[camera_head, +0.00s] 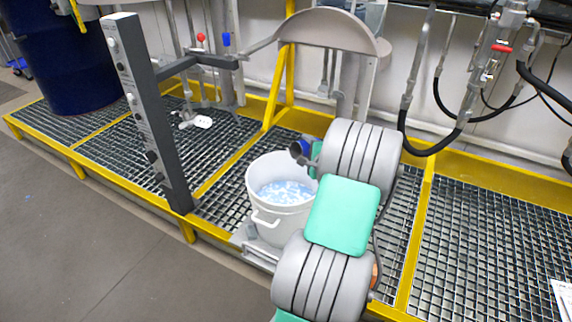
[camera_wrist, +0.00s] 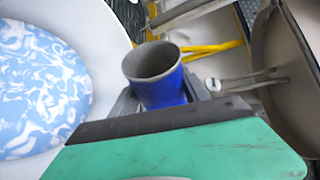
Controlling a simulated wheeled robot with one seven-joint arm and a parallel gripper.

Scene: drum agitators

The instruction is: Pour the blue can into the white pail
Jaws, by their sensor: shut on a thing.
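The white pail (camera_head: 252,192) stands on the grated platform in the head view, with pale blue and white contents inside. In the wrist view the pail (camera_wrist: 105,22) fills the left side, its contents swirled blue and white. My gripper (camera_wrist: 162,97) is shut on the blue can (camera_wrist: 168,93), holding it beside the pail's rim in that view. The can's open mouth shows a grey inside, and I see no contents in it. In the head view the can (camera_head: 305,145) is small and partly hidden by my arm, above the pail's far right rim; its exact tilt is unclear.
A dark upright post (camera_head: 145,110) stands left of the pail. A grey curved guard (camera_head: 330,28) is behind it. A large dark blue drum (camera_head: 60,55) stands at the back left. Hoses and valves (camera_head: 490,65) hang at the right. The grating (camera_head: 475,240) at right is mostly clear.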

